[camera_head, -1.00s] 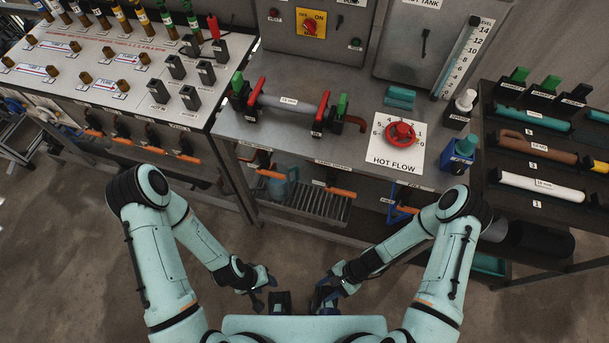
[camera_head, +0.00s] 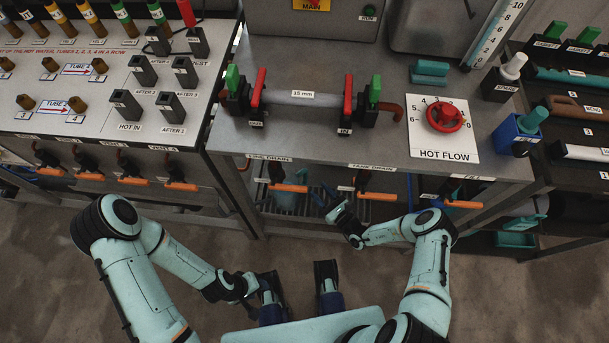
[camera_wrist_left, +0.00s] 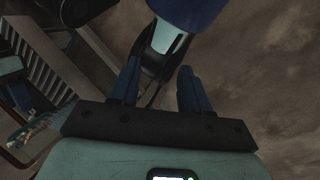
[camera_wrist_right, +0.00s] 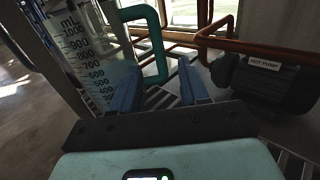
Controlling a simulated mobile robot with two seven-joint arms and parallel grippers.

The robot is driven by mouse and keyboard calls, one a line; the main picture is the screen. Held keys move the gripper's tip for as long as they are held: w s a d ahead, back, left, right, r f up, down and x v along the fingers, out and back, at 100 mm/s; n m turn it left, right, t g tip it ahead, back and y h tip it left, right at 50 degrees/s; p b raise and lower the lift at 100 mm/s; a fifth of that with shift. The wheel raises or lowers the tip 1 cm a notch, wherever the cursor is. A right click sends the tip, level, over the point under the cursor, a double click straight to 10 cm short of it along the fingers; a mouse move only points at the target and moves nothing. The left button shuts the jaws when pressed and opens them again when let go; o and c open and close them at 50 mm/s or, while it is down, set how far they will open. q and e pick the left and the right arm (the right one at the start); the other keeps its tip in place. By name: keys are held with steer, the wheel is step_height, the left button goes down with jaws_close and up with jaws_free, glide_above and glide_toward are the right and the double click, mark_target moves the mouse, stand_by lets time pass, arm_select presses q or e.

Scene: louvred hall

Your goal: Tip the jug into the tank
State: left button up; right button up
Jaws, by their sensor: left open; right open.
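The jug is clear, with mL marks and a teal handle. In the right wrist view the jug (camera_wrist_right: 85,50) stands upright at the left, and its handle shows between and beyond my fingertips. My right gripper (camera_wrist_right: 157,85) is open and empty, close to the handle. In the head view the right gripper (camera_head: 328,193) is at the front of the bench's lower shelf. The jug (camera_head: 287,198) is partly hidden there behind an orange-handled valve. The grey hot tank (camera_head: 425,38) is at the back right of the bench. My left gripper (camera_head: 262,288) is open, low, away from the bench; its fingers (camera_wrist_left: 160,85) hold nothing.
The bench top carries a 15 mm tube (camera_head: 300,97) between red and green levers, and a red hot flow knob (camera_head: 445,117). Orange-handled drain valves (camera_head: 376,196) hang under the bench edge. A hot pump (camera_wrist_right: 265,80) and pipes stand beyond the jug.

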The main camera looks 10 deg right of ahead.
mark_target(306, 177)
steer(key=b+x, duration=0.2)
steer(key=x, duration=0.5)
steer(key=shift+f, duration=0.15)
steer(key=shift+w+a+b, duration=0.4)
steer(key=shift+w+b, duration=0.05)
steer(key=shift+w, duration=0.15)
arm_select(q)
steer(key=shift+t+y, duration=0.3)
steer(key=shift+t, duration=0.3)
steer(key=w+f, duration=0.1)
steer(key=w+a+f, duration=0.1)
steer(key=w+f, duration=0.1)
steer(key=shift+w+a+f, duration=0.25)
steer(key=shift+w+a, duration=0.05)
arm_select(e)
jaws_close()
arm_select(q)
steer(key=shift+r, duration=0.1)
arm_select(e)
steer(key=shift+r, duration=0.2)
